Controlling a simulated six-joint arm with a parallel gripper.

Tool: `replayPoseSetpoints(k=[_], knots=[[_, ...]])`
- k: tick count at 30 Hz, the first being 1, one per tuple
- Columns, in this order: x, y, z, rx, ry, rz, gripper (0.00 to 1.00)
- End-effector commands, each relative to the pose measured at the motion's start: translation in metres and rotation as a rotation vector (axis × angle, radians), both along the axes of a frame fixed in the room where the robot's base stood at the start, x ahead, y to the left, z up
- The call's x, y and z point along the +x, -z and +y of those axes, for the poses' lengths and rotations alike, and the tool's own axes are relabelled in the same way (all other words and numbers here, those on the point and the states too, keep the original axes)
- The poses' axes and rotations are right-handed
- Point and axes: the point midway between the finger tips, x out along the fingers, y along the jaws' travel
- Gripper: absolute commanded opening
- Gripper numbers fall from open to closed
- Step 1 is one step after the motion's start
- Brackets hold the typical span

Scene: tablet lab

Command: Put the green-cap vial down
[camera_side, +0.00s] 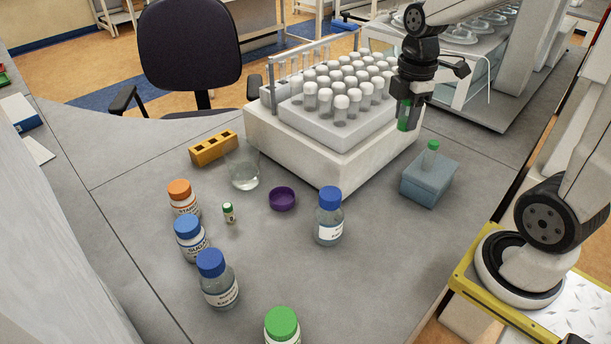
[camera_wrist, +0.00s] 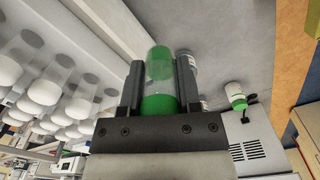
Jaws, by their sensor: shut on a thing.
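My gripper (camera_side: 405,103) is at the right edge of the rack block in the side view, shut on the green-cap vial (camera_side: 403,117). Only a green part of the vial shows below the fingers there. In the wrist view my gripper (camera_wrist: 159,70) has a finger on each side of the clear vial, with its green cap (camera_wrist: 158,105) near the palm. More green shows through or behind the clear part. I cannot tell whether the vial touches anything below.
A white block carries a rack of several white-capped vials (camera_side: 340,103). A blue-grey block (camera_side: 429,182) at the right holds another green-topped vial (camera_side: 431,155). The right-front bench is clear.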

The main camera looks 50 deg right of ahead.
Motion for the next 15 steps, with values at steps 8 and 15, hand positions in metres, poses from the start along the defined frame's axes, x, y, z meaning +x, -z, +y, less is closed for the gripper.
replayPoseSetpoints(k=[8, 15], knots=[[-0.018, 0.0, -0.059, 0.0, 0.245, 0.001, 0.0], [-0.038, 0.001, -0.099, -0.001, 0.423, 0.001, 0.0]])
